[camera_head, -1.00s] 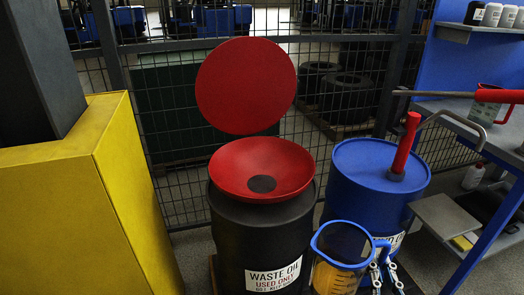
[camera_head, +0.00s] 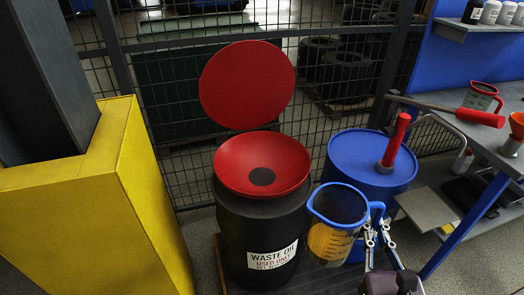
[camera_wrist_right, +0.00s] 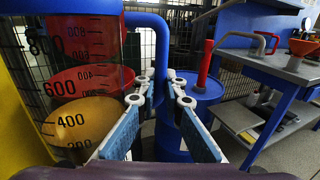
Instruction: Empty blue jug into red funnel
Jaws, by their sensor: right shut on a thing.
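The blue jug (camera_head: 335,228), clear-sided with a blue rim and handle, holds amber liquid in its lower part. It is upright, in front of the blue drum and right of the black drum. My right gripper (camera_head: 377,232) is shut on the jug's blue handle. The jug's scale (camera_wrist_right: 66,88) and the handle (camera_wrist_right: 151,60) between my fingers (camera_wrist_right: 158,112) show in the right wrist view. The red funnel (camera_head: 262,165) sits on top of the black drum, its red round lid (camera_head: 247,85) standing open behind it. My left gripper is not in view.
The black waste oil drum (camera_head: 262,235) stands beside a blue drum (camera_head: 368,158) with a red-handled pump (camera_head: 396,140). A grey bench (camera_head: 495,150) at right holds a red-rimmed jug (camera_head: 482,96) and an orange funnel (camera_head: 517,124).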

